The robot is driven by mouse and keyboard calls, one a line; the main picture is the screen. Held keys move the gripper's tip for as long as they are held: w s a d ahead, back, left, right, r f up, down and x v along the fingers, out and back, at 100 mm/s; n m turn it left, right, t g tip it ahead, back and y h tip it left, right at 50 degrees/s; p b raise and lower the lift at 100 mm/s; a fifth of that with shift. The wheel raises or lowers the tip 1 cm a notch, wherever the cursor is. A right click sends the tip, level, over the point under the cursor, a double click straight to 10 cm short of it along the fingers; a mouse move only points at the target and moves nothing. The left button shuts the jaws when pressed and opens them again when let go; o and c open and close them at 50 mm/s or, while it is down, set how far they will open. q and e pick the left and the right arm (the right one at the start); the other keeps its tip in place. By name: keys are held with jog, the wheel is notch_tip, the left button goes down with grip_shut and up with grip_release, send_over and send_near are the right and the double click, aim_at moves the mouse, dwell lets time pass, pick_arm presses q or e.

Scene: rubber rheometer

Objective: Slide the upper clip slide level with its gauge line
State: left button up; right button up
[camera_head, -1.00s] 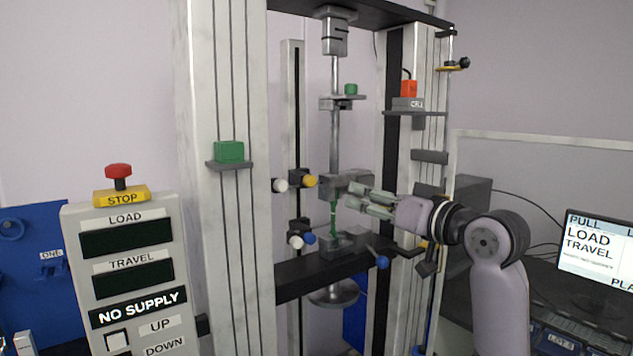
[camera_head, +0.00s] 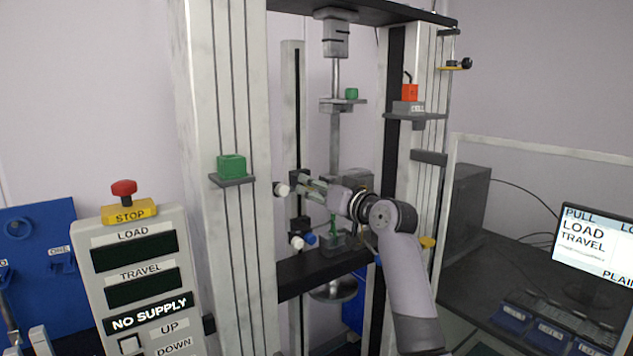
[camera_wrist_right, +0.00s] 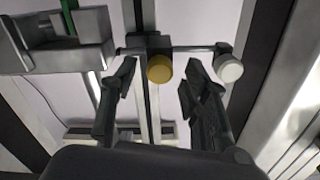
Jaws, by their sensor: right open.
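The upper clip slide is a dark block on the slim rear rail; in the right wrist view its block (camera_wrist_right: 150,43) carries a yellow knob (camera_wrist_right: 160,68) in front and a white knob (camera_wrist_right: 229,68) on a rod to the right. In the head view the white knob (camera_head: 282,189) shows, while my right gripper (camera_head: 306,186) hides most of the block and the yellow knob. In the wrist view my right gripper (camera_wrist_right: 159,78) is open, its fingers on either side of the yellow knob's line; contact cannot be told. I cannot make out the gauge line. My left gripper is not in view.
The lower slide's white knob (camera_head: 297,243) and blue knob (camera_head: 309,239) sit below. A green specimen (camera_head: 333,226) hangs right of the rail, behind my arm. Frame columns (camera_head: 222,100) stand on both sides, with a black crossbar (camera_head: 318,270) low between them.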

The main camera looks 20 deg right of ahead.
jog(key=shift+w, duration=0.1)
grip_shut()
dwell(0.6)
dwell(0.3)
